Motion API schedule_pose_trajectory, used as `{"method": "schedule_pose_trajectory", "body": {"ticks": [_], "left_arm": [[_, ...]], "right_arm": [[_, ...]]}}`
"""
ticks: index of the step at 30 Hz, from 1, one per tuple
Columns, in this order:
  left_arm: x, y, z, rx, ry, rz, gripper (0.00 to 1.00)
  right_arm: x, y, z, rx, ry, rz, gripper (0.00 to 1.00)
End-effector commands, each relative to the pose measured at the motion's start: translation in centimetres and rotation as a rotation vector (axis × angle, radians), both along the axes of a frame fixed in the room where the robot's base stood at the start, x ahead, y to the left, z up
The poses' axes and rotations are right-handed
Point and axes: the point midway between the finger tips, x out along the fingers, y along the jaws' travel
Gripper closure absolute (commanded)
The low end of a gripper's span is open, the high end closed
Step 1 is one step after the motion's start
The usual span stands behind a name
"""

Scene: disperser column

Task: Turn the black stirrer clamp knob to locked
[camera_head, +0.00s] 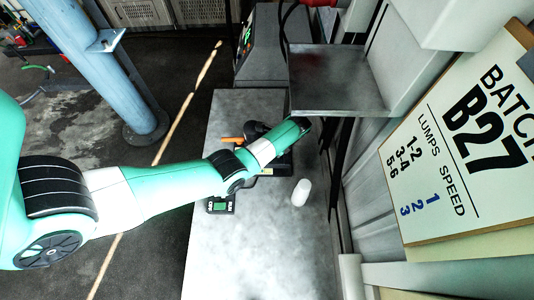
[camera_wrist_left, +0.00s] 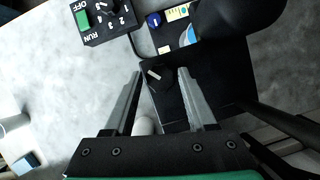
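In the left wrist view a black knob (camera_wrist_left: 160,77) with a short white pointer line sits on a black part of the machine. It shows between and beyond my left gripper's fingertips (camera_wrist_left: 161,73). The two grey fingers are apart, with nothing held between them. I cannot tell how far the fingertips are from the knob, and I see no locked marking beside it. My right gripper is in neither view.
A control box (camera_wrist_left: 105,18) with a green button and numbered dial lies nearby. A white cylinder (camera_head: 301,192) stands on the grey table (camera_head: 255,250). A batch board (camera_head: 465,140) is at the right.

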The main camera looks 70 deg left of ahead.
Motion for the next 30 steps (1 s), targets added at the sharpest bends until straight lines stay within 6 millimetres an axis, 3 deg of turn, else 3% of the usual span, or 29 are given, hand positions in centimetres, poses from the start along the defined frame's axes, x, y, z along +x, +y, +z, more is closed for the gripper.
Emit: {"method": "schedule_pose_trajectory", "body": {"ticks": [1,9,20,30], "left_arm": [[0.0,0.0,0.0,0.000,0.000,0.000,0.54],[0.0,0.0,0.0,0.000,0.000,0.000,1.00],[0.0,0.0,0.2,0.001,0.001,-0.038,1.00],[-0.1,-0.2,0.5,0.000,0.001,-0.242,1.00]], "right_arm": [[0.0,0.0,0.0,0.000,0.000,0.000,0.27],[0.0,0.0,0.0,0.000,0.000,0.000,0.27],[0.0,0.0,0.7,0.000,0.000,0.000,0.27],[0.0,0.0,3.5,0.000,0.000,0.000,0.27]]}}
